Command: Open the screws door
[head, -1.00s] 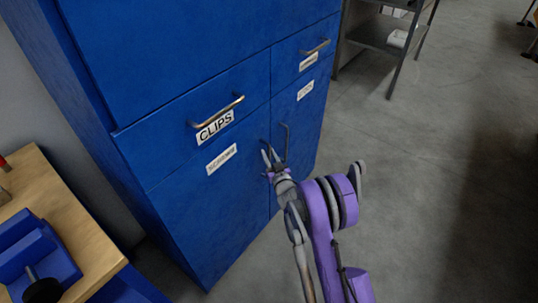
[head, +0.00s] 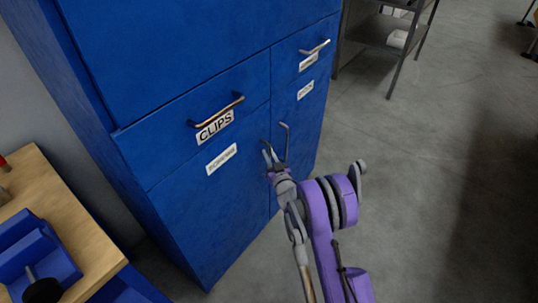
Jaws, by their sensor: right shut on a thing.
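The tall blue cabinet has a lower left door (head: 215,205) with a white label (head: 221,158), whose small text is hard to read; it may be the screws door. This door looks closed, flush with the cabinet front. The top of its upright handle (head: 265,143) shows near the door's right edge. My right gripper (head: 270,157) reaches in from the lower right and is shut on this handle, hiding most of it. My left gripper is not in view.
The lower right door (head: 299,120) has its own upright handle (head: 286,138) close beside my right gripper. Above are the CLIPS drawer (head: 193,116) and another drawer. A wooden bench (head: 72,225) stands at left. Grey floor (head: 430,170) is clear at right.

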